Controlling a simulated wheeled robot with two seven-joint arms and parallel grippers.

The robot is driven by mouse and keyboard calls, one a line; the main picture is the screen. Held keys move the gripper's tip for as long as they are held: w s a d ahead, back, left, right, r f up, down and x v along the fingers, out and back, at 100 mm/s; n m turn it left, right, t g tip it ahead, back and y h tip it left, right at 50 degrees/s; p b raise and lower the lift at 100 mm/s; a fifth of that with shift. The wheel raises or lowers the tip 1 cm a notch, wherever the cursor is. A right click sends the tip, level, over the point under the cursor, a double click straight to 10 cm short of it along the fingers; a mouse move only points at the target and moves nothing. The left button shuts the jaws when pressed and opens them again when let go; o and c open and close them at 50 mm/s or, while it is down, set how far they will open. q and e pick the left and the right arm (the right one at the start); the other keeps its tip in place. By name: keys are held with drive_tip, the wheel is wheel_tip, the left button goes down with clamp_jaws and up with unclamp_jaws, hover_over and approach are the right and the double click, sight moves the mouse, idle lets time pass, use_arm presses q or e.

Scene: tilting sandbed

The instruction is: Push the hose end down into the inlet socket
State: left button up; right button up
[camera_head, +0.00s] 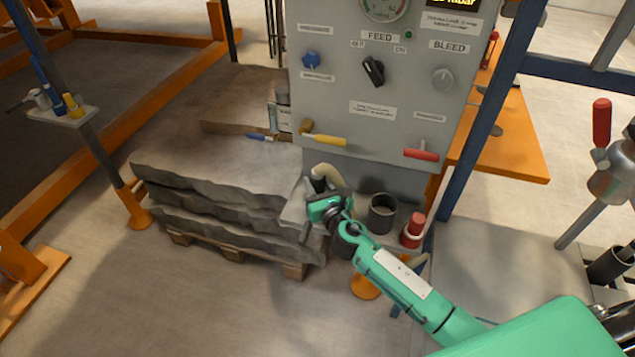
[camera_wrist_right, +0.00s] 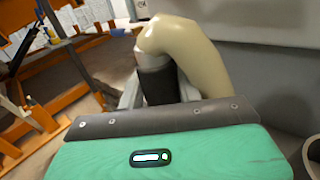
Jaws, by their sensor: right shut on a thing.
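The beige hose (camera_head: 326,174) bends over in an arch below the grey panel. In the right wrist view the hose (camera_wrist_right: 188,45) fills the upper middle, with a dark sleeve (camera_wrist_right: 158,85) at its lower left end. My right gripper (camera_head: 318,196) is shut on the hose end, at the left end of the small ledge. The gripper body hides the lower part of the hose end, so I cannot tell whether it sits inside the inlet socket. An open dark round cup (camera_head: 382,213) stands on the ledge to the right. My left gripper is not in view.
The grey control panel (camera_head: 375,100) stands close behind, with a yellow handle (camera_head: 325,139) and a red handle (camera_head: 421,154) sticking out. A red-topped item (camera_head: 414,229) is right of the cup. Stacked grey slabs (camera_head: 215,205) lie left. The floor at lower left is clear.

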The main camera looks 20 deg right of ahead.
drive_tip(key=shift+f, duration=0.15)
drive_tip(key=o, duration=1.3)
drive_tip(key=shift+s, duration=0.65)
drive_tip(key=shift+s+d+b, duration=0.2)
drive_tip(key=shift+s+b, duration=0.2)
drive_tip(key=shift+s, duration=1.7)
drive_tip(key=shift+s+d+b, duration=0.15)
drive_tip(key=shift+s+b, duration=0.3)
drive_tip(key=shift+s, duration=1.6)
drive_tip(key=shift+s+d+b, duration=0.2)
drive_tip(key=shift+s+b, duration=0.2)
drive_tip(key=shift+s, duration=1.7)
